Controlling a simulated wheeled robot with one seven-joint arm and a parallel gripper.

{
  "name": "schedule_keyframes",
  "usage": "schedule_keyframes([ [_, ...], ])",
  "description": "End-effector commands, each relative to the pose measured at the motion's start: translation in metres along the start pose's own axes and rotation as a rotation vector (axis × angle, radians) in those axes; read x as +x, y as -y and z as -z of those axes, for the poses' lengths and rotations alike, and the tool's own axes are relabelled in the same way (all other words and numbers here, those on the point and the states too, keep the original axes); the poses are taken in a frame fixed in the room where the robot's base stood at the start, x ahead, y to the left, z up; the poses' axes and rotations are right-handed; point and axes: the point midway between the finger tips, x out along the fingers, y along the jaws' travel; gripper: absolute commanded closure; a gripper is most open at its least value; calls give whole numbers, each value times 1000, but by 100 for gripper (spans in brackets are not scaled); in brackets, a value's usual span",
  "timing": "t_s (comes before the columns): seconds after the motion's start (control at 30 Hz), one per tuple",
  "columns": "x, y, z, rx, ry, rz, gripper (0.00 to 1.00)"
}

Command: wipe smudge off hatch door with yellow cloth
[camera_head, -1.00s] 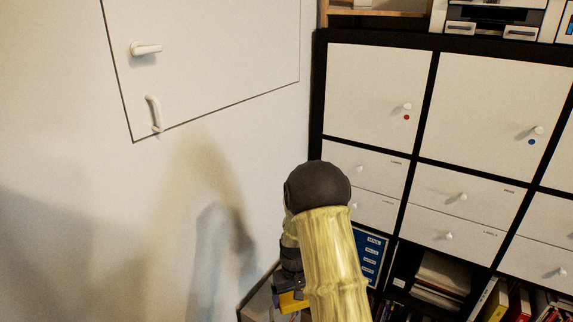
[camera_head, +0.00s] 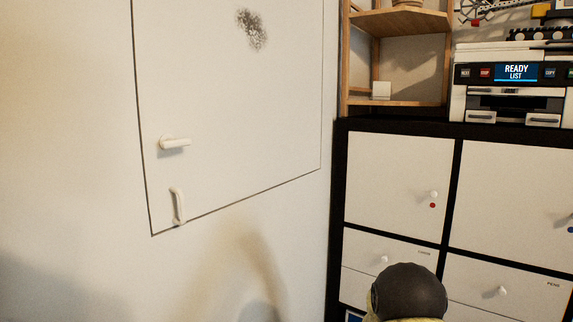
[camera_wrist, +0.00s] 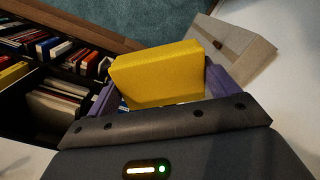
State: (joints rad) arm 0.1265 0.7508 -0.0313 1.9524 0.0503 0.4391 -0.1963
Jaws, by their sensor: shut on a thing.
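The hatch door (camera_head: 230,110) is a white panel outlined in the wall at the left of the head view. A dark grey speckled smudge (camera_head: 252,29) is on its upper right part. In the wrist view my gripper (camera_wrist: 160,88) is shut on the yellow cloth (camera_wrist: 157,75), a thick folded block between the purple fingers. The gripper and cloth are out of the head view, where only part of my arm shows at the bottom right.
A black-framed cabinet with white doors (camera_head: 398,185) stands right of the hatch. On top are a wooden shelf (camera_head: 400,20) and a printer (camera_head: 515,80) whose screen reads READY LIST. The wrist view shows books (camera_wrist: 62,108) and a beige box (camera_wrist: 232,50). The wall before the hatch is clear.

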Motion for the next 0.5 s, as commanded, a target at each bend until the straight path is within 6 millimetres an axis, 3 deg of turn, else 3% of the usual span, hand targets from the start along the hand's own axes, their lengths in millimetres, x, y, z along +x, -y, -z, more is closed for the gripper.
schedule_keyframes([
  [0.17, -2, 0, 1, 3, -1, 2, 31],
  [0.27, -14, 2, 6, 24, -5, 15, 31],
  [0.37, -39, 7, 18, 73, -12, 52, 31],
  [0.5, -93, 18, 42, 178, -32, 140, 31],
])
